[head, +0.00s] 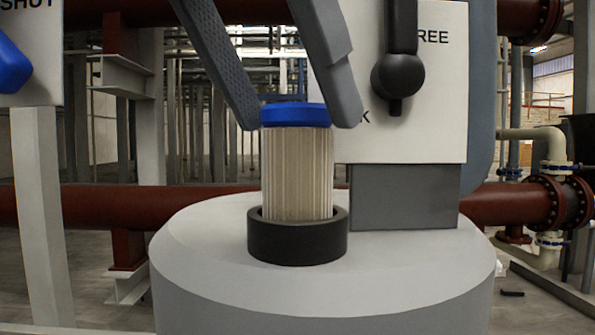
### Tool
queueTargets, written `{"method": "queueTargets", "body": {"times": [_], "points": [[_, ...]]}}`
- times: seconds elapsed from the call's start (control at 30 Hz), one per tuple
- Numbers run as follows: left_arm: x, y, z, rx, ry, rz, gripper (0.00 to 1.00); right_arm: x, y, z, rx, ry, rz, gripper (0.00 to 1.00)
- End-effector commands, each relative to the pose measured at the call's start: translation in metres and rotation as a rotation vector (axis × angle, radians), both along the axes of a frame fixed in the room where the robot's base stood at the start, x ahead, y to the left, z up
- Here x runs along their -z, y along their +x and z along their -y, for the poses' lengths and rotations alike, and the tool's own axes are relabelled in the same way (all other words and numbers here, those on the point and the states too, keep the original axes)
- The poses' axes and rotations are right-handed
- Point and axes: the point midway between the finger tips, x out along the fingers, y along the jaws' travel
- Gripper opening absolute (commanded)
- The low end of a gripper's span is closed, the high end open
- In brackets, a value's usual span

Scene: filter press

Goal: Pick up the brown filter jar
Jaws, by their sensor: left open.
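The brown filter jar (297,172) is a pale brown pleated cylinder with a blue cap (295,115). It stands upright in a black ring holder (298,242) on top of a grey round pedestal (210,262). The ring hides the jar's bottom. My left gripper (298,123) comes down from above and is open. Its two grey fingers flank the blue cap, one tip on each side, at about cap height. I cannot tell whether either finger touches the cap. My right gripper is not in view.
A white panel (420,125) with a black knob lever (398,75) stands close behind and right of the jar, on a grey block (405,196). A blue handle (12,65) is at the far left. Red pipes (190,203) run behind. The pedestal top left of the ring is clear.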

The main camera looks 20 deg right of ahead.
Motion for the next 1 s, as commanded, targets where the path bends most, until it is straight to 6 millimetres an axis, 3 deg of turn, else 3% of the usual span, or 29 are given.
{"method": "queueTargets", "body": {"times": [0.43,0.93,0.97,1.0], "points": [[0.038,0.012,0.016,0.000,0.000,-0.002,0.67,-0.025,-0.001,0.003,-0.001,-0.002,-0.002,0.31],[0.041,0.013,0.017,-0.001,0.000,0.000,0.67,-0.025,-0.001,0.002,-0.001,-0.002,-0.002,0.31],[0.041,0.013,0.017,-0.001,0.000,0.000,0.64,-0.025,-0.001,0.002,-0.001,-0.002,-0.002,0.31],[0.041,0.013,0.017,-0.001,-0.001,0.000,0.55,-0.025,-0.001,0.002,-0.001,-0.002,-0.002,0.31]]}}
